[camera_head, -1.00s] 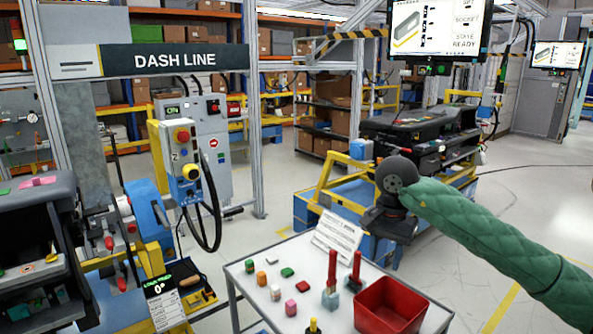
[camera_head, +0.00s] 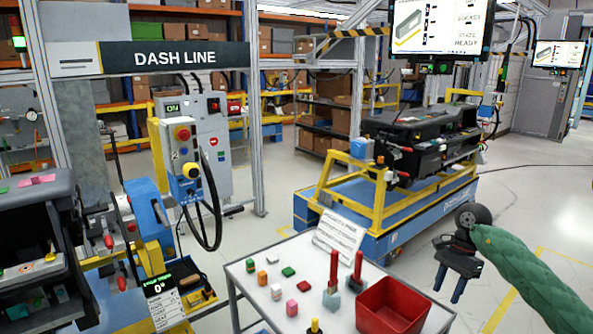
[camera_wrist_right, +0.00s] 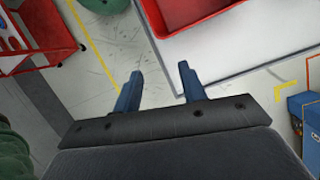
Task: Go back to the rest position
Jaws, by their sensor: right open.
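My right gripper (camera_head: 448,284) is at the right in the head view, past the right edge of the white table (camera_head: 243,291). Its arm is covered in green quilted fabric. In the right wrist view its two blue fingers (camera_wrist_right: 158,88) stand apart with nothing between them. The white table and part of a red bin (camera_wrist_right: 185,12) show beyond the fingertips. My left gripper is not in the head view.
The table carries a red bin (camera_head: 392,306), small coloured blocks (camera_head: 276,291), two red-handled tools (camera_head: 333,270) and a printed sheet (camera_head: 338,238). A dashboard module (camera_head: 425,135) sits on a yellow and blue cart (camera_head: 345,211) behind. Floor to the right is clear.

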